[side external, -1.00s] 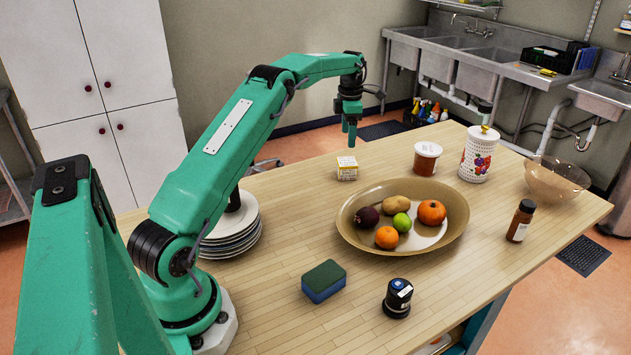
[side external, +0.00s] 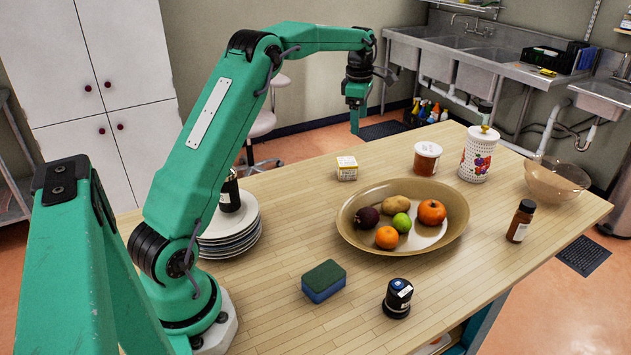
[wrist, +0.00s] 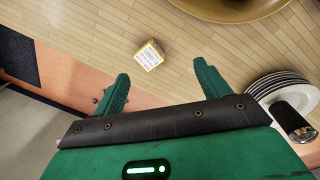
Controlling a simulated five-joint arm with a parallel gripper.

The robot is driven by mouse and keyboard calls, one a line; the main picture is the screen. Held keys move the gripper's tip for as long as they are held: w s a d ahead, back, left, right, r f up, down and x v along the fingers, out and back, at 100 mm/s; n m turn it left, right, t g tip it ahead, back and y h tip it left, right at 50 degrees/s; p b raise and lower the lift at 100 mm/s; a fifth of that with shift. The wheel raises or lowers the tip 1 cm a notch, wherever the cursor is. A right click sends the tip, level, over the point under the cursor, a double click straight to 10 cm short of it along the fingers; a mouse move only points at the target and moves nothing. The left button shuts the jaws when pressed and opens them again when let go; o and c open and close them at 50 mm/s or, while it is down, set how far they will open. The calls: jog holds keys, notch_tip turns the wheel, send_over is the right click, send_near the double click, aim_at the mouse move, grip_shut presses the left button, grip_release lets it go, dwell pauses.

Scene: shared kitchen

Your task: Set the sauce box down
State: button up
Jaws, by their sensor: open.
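The sauce box, a small white and yellow carton (side external: 347,168), stands on the wooden table near its far edge, left of the brown jar. It also shows in the wrist view (wrist: 149,56), beyond my fingertips and between their lines. My gripper (side external: 355,120) hangs in the air above and beyond the box, pointing down. In the wrist view its two green fingers (wrist: 160,82) are spread apart with nothing between them. The box is clear of both fingers.
A wide bowl of fruit (side external: 349,230) stands right of the box. A plate stack (side external: 240,243) with a dark bottle (side external: 230,194) is at left. A sponge (side external: 324,282) and dark jar (side external: 397,298) are nearer. The brown jar (side external: 427,160) and white canister (side external: 478,156) stand at the back right.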

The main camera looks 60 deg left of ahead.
jog(key=s+d+r+m+t, duration=0.2)
jog(key=s+d+r+m, duration=0.8)
jog(key=s+d+m, duration=0.45)
jog(key=s+d+f+m+t, duration=0.1)
jog(key=s+d+f+m, duration=0.1)
jog(key=s+d+m, duration=0.3)
jog(key=s+d+f+m+t, duration=0.1)
jog(key=s+d+f+m, duration=0.2)
jog(key=s, duration=0.9)
jog(key=d+m, duration=0.2)
jog(key=m, duration=0.2)
jog(key=shift+f+t, duration=0.25)
jog(key=shift+t, duration=0.05)
